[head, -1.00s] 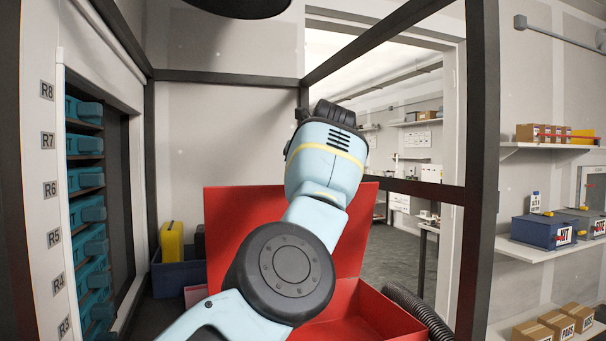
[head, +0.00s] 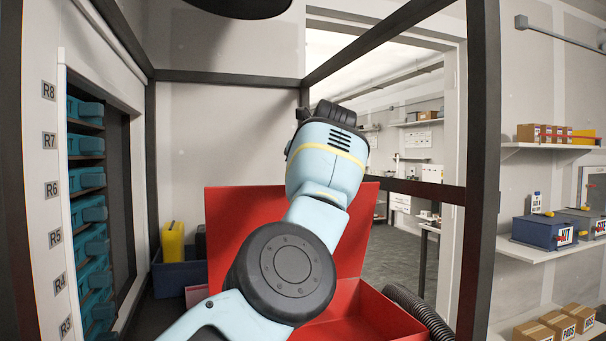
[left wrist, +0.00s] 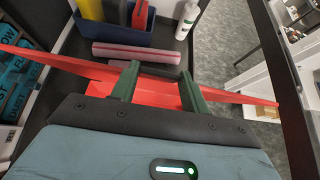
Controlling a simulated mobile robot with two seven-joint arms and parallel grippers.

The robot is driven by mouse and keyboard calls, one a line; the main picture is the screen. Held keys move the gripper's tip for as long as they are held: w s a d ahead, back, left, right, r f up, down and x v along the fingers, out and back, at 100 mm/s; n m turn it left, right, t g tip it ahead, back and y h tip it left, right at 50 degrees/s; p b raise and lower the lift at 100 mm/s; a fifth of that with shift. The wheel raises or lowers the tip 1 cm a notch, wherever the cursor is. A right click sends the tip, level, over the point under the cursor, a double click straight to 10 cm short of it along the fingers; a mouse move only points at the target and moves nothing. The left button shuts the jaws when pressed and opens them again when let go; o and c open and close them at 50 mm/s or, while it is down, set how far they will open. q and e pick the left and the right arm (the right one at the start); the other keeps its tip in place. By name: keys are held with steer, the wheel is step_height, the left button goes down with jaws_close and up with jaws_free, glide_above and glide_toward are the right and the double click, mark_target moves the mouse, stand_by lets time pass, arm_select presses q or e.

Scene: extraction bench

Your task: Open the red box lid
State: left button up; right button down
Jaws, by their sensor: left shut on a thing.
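The red box (head: 392,316) stands low in the head view, partly hidden behind my left arm. Its red lid (head: 232,215) stands raised at the back of the box, roughly upright. In the left wrist view the lid (left wrist: 55,62) shows nearly edge-on as a red strip across the picture. My left gripper (left wrist: 160,72) has its two dark green fingers at the middle of this strip and is shut on the lid. In the head view its fingers are hidden behind the arm. My right gripper is in neither view.
A blue bin (head: 177,276) with a yellow item (head: 173,240) stands left of the box. A rack of teal cases (head: 88,215) lines the left wall. A black ribbed hose (head: 420,308) runs right of the box. Dark frame posts (head: 480,170) enclose the bench.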

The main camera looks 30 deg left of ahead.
arm_select(q)
steer(key=o, duration=1.3)
steer(key=shift+s+r, duration=0.1)
steer(key=shift+r, duration=0.1)
steer(key=shift+o, duration=0.5)
steer(key=shift+f, duration=0.15)
steer(key=v, duration=0.7)
steer(key=shift+s+d+r, duration=0.2)
steer(key=shift+d+r, duration=0.05)
